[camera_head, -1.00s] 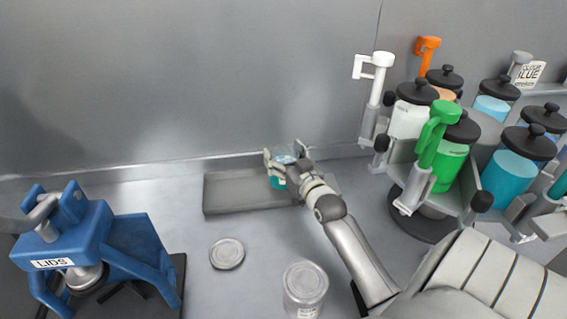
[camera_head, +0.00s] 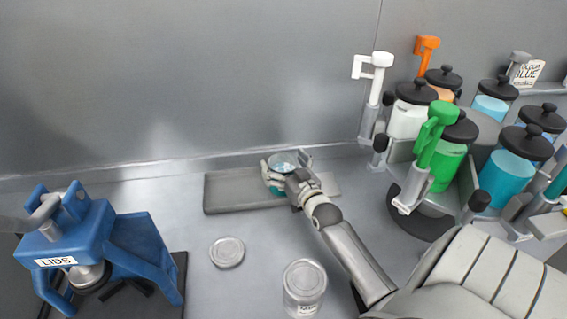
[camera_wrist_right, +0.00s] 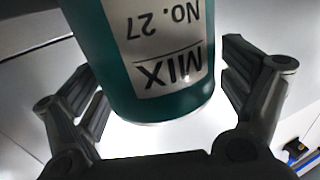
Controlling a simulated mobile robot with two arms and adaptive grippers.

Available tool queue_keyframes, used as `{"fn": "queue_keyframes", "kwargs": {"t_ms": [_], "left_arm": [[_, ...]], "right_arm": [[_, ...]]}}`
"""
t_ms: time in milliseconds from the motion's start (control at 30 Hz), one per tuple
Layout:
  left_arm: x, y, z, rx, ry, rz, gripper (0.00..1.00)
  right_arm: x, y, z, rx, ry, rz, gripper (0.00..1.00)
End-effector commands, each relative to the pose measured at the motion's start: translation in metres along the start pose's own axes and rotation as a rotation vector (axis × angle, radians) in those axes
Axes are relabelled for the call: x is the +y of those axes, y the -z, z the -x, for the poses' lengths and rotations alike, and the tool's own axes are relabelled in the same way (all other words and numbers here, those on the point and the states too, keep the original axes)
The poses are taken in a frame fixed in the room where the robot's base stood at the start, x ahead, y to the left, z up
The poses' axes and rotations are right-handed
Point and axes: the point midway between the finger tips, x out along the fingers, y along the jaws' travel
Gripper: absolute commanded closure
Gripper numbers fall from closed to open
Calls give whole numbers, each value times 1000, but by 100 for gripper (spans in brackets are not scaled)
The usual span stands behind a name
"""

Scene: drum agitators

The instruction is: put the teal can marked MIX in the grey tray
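The teal can (camera_head: 276,190) stands upright over the right part of the shallow grey tray (camera_head: 225,193). It appears to rest in the tray, but its base is partly hidden by my gripper. In the right wrist view the can (camera_wrist_right: 120,60) shows its white label, upside down, reading MIX NO. 27. My right gripper (camera_head: 286,168) has its fingers on either side of the can. In the wrist view small gaps show between the can and both fingers of this gripper (camera_wrist_right: 165,95), so it looks open around the can. My left gripper is not in view.
A loose metal lid (camera_head: 227,252) and a clear jar or can (camera_head: 304,288) stand in front of the tray. A blue press marked LIDS (camera_head: 110,245) is at left. A carousel of colored jars (camera_head: 450,165) with pump handles is at right. The wall is close behind the tray.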

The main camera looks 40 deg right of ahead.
Motion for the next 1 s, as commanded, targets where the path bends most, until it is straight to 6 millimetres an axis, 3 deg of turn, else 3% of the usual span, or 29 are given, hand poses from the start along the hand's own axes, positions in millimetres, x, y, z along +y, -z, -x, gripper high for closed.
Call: {"fn": "queue_keyframes", "kwargs": {"t_ms": [367, 800, 1000], "left_arm": [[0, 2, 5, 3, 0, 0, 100], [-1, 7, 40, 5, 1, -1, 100], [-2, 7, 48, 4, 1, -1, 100]], "right_arm": [[0, 3, 5, -1, 0, 0, 5], [0, 4, 85, -4, 0, 2, 5], [0, 3, 112, -1, 0, -1, 5]]}}
